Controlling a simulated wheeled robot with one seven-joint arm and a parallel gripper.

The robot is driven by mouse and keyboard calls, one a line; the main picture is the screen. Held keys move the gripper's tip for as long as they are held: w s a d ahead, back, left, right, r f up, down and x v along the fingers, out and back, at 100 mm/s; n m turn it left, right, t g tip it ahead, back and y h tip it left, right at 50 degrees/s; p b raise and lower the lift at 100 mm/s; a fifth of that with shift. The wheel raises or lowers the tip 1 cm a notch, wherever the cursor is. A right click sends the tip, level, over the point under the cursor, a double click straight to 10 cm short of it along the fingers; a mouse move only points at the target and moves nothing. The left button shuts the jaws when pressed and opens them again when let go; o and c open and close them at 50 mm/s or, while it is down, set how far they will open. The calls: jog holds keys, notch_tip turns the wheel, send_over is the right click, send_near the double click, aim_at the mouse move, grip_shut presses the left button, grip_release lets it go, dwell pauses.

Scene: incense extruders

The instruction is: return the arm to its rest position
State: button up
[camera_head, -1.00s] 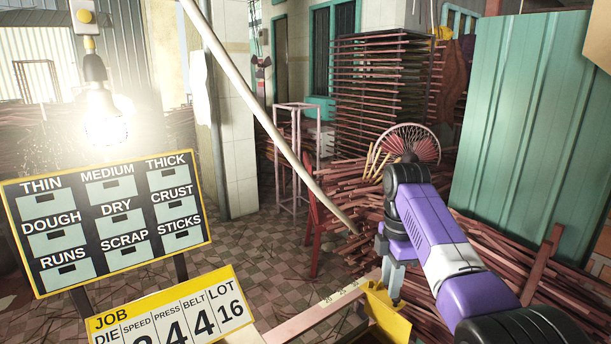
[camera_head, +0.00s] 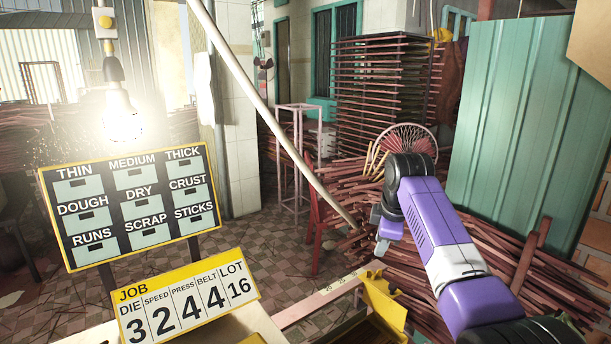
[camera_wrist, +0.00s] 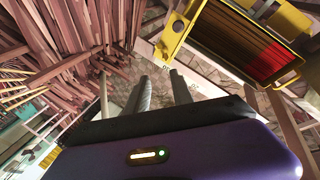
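My purple and white arm reaches in from the lower right of the head view. My gripper (camera_head: 380,247) hangs at its far end, pointing down, in front of the heap of reddish sticks (camera_head: 470,262). In the wrist view my gripper (camera_wrist: 160,78) shows two grey fingers standing apart, with floor visible between them and nothing held. The fingers touch nothing that I can see.
A yellow machine part (camera_head: 384,298) lies just below my gripper; a yellow-framed box with red contents (camera_wrist: 268,58) shows in the wrist view. A slanted pole (camera_head: 275,125), labelled board (camera_head: 130,205), job sign (camera_head: 190,298) and green metal sheet (camera_head: 520,120) stand around.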

notch_tip(320, 180, down, 5)
jog(key=w+a+m+t, duration=0.2)
jog(key=a+m+t, duration=0.1)
jog(key=m+t, duration=0.3)
jog(key=s+f+m+t+y, duration=0.1)
jog(key=s+f+m+t, duration=0.2)
jog(key=s, duration=0.4)
jog(key=s+f+m+t, duration=0.15)
jog(key=s+f, duration=0.25)
jog(key=s, duration=0.4)
jog(key=s+d+m, duration=0.2)
jog(key=s, duration=2.3)
jog(key=s+d+r+m+h, duration=0.1)
jog(key=s+d+m, duration=0.1)
jog(key=s, duration=2.4)
jog(key=shift+r+m+g, duration=0.25)
jog(key=shift+m+g, duration=0.1)
